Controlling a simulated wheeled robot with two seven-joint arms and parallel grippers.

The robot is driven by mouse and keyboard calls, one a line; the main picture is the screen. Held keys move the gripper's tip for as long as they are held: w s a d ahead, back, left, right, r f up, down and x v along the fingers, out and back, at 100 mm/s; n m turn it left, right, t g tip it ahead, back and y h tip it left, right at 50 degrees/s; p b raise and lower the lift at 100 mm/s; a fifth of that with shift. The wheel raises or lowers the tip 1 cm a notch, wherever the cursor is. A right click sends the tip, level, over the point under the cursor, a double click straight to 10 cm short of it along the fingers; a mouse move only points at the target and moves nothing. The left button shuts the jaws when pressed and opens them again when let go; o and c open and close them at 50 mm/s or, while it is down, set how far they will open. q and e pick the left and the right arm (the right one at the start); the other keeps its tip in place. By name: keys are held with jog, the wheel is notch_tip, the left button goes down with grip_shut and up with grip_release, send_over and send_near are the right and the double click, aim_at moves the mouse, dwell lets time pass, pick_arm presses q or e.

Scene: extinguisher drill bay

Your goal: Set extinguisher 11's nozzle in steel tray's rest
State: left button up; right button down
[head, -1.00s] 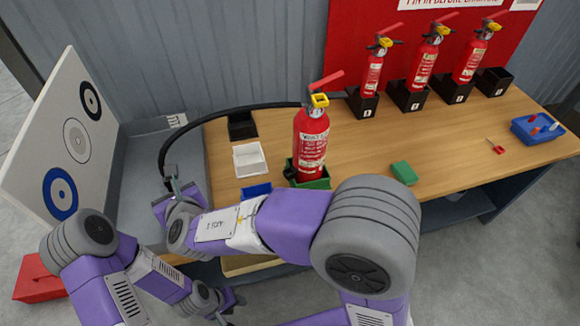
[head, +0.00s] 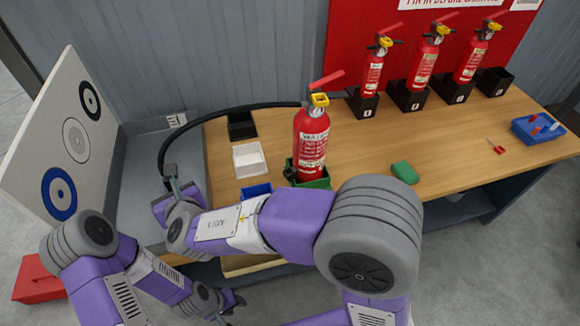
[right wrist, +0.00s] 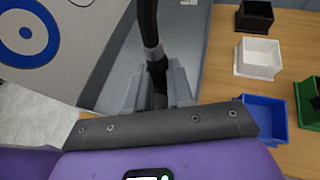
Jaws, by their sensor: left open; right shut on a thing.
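Extinguisher 11 (head: 311,145) is red with a yellow tag and stands upright in a green holder (head: 322,183). Its black hose (head: 215,111) arcs left to my right gripper (head: 171,180). That gripper is shut on the nozzle (right wrist: 156,72), over the grey steel tray (head: 140,152); the tray also shows behind the fingers in the right wrist view (right wrist: 118,88). I cannot make out the tray's rest, or whether the nozzle touches the tray. My left gripper (head: 232,303) is open and empty, low in front of the table.
A target board (head: 62,140) leans at the tray's left. Black (head: 241,126), white (head: 249,160) and blue (head: 256,190) boxes stand right of the tray. Several extinguishers stand at the back. A green block (head: 404,172) and a blue bin (head: 537,129) lie to the right.

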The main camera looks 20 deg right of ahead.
jog(key=shift+f, duration=0.1)
jog(key=c, duration=0.9)
grip_release()
